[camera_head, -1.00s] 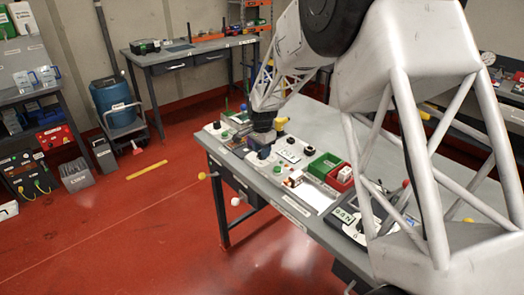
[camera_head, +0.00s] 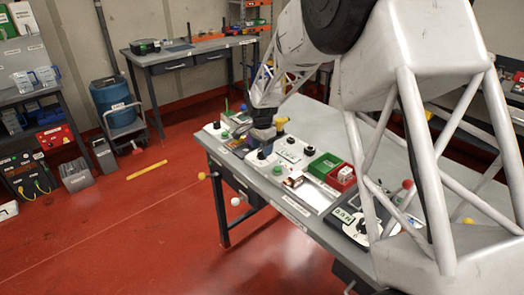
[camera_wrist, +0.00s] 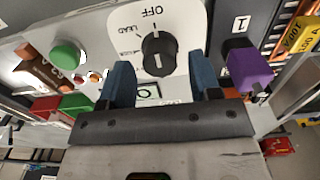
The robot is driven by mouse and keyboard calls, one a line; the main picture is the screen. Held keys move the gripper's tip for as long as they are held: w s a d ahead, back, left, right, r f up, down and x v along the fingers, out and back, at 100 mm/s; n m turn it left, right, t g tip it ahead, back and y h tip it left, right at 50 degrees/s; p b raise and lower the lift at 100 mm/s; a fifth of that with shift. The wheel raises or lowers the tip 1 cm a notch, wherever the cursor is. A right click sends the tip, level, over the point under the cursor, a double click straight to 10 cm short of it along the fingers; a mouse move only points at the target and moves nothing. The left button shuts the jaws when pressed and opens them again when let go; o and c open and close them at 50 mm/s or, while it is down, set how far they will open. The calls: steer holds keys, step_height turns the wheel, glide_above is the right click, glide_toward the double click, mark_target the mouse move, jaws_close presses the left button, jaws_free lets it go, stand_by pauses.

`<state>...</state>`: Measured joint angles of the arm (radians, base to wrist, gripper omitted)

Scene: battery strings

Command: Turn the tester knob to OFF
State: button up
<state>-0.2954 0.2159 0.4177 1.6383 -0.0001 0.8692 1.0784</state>
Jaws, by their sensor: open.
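The tester knob (camera_wrist: 159,57) is black and round, on a white dial plate (camera_wrist: 185,22) printed OFF and LEAD. Its pale mark is visible, but I cannot tell for sure which label it points to. In the head view, the knob (camera_head: 262,155) shows small on the bench, just below my gripper (camera_head: 264,137). In the wrist view, my gripper (camera_wrist: 163,78) is open, with one blue finger on either side of the knob's near edge. Nothing is held. The fingers look apart from the knob.
In the wrist view, a green button (camera_wrist: 66,55) is left of the dial and a purple block (camera_wrist: 248,68) is right of it. On the bench, a green bin (camera_head: 324,165) and a red bin (camera_head: 342,178) stand to the right.

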steer(key=shift+r, duration=1.05)
steer(key=shift+s+d+r, duration=0.3)
steer(key=shift+r, duration=0.1)
steer(key=s+d+r+n+t, duration=0.1)
steer(key=s+d+r+n, duration=0.1)
steer(key=s+d+r, duration=0.75)
steer(key=s+d+r+n, duration=0.2)
steer(key=s+d+r, duration=0.4)
steer(key=s, duration=0.6)
steer(key=s+d+n, duration=0.2)
steer(key=s+d, duration=0.2)
steer(key=s, duration=0.9)
steer(key=s+d+n+t, duration=0.1)
steer(key=s+d, duration=0.3)
steer(key=s, duration=1)
steer(key=shift+n+t, duration=0.3)
steer(key=shift+n, duration=0.6)
steer(key=shift+d, duration=0.1)
